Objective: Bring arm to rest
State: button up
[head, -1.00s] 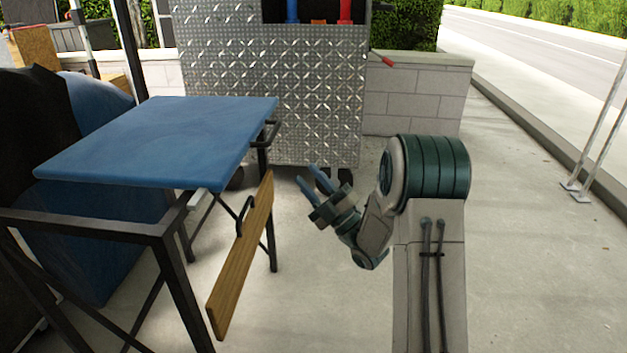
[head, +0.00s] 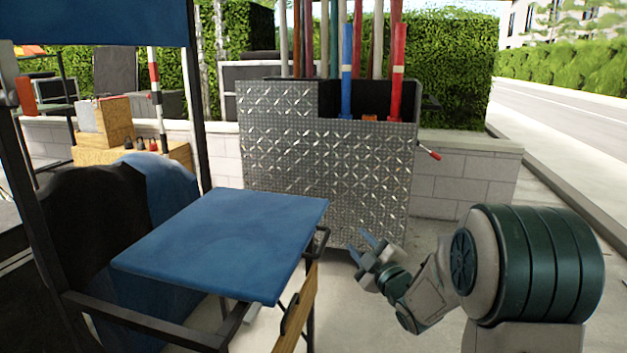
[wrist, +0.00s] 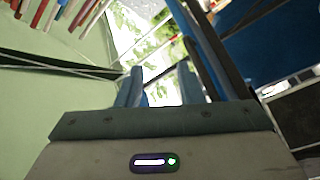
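My gripper (head: 368,246) is at the right of the blue-topped table in the head view, in front of the metal bin. Its blue fingers point up and to the left. In the wrist view the two fingers of my gripper (wrist: 160,88) stand apart with a clear gap and nothing between them. My arm is folded, with its large green joint at the lower right of the head view.
The blue table (head: 225,240) stands left of my gripper, with a wooden board (head: 300,315) at its side. A diamond-plate metal bin (head: 320,165) holding several poles stands behind. A low block wall (head: 465,175) and open pavement lie to the right.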

jog(key=s+d+r+m+g+h+p, duration=0.35)
jog(key=r+m+h+p, duration=0.25)
jog(key=r+p, duration=0.35)
jog(key=s+r+m+g+p, duration=0.3)
jog(key=s+r+p, duration=0.1)
jog(key=s, duration=0.6)
jog(key=s+r+m+g+h+p, duration=0.1)
jog(key=s+r+m+g+p, duration=0.2)
jog(key=s+p, duration=0.4)
jog(key=s+r+m+g+p, duration=0.4)
jog(key=s+r+g+p, duration=0.1)
jog(key=s, duration=0.7)
jog(key=shift+s+r+h+p, duration=0.4)
jog(key=shift+r+p, duration=0.3)
jog(key=shift+p, duration=0.05)
